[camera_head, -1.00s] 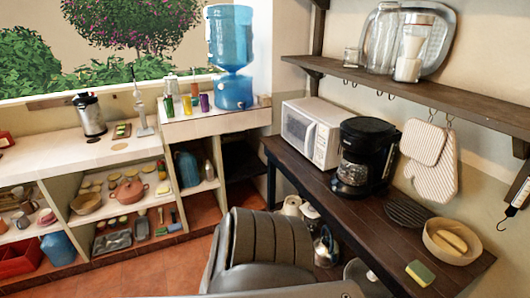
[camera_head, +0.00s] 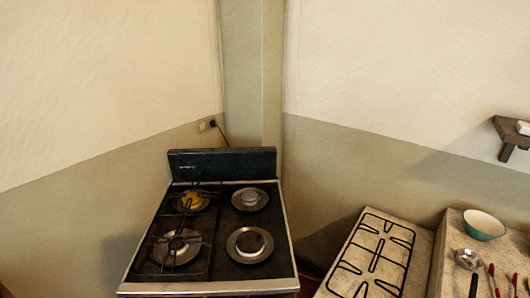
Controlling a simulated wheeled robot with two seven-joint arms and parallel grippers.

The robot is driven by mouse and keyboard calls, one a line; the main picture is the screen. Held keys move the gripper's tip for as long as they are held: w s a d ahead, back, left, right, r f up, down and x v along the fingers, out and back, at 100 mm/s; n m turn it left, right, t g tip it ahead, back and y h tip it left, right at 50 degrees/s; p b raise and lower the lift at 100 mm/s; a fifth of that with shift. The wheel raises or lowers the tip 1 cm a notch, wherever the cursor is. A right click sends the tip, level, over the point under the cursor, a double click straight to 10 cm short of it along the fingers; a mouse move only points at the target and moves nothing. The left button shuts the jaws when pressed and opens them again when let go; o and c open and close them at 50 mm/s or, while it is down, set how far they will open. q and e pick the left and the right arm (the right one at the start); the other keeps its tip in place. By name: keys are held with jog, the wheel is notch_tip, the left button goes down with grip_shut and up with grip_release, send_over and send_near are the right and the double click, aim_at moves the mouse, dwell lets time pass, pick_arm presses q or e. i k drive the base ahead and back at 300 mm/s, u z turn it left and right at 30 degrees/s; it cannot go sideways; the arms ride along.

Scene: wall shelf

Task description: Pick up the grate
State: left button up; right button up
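A black wire grate (camera_head: 376,256) lies flat on a light countertop to the right of the stove, its near end close to the bottom edge of the picture. The stove (camera_head: 228,286) stands in the corner with a dark top and several burners. A second dark grate (camera_head: 177,240) sits over the stove's left burners. The two right burners (camera_head: 250,244) are bare, with no grate over them. Neither of my grippers shows in this view.
A teal bowl (camera_head: 484,225) stands on the counter at the right, with a metal ladle (camera_head: 468,259) and red-handled utensils (camera_head: 494,281) near it. A small wall shelf (camera_head: 511,138) juts out at the right edge. Walls close in behind the stove.

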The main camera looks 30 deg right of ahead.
aim_at(375, 253)
jog(key=u, duration=0.95)
jog(key=k, duration=0.9)
jog(key=z, duration=1.3)
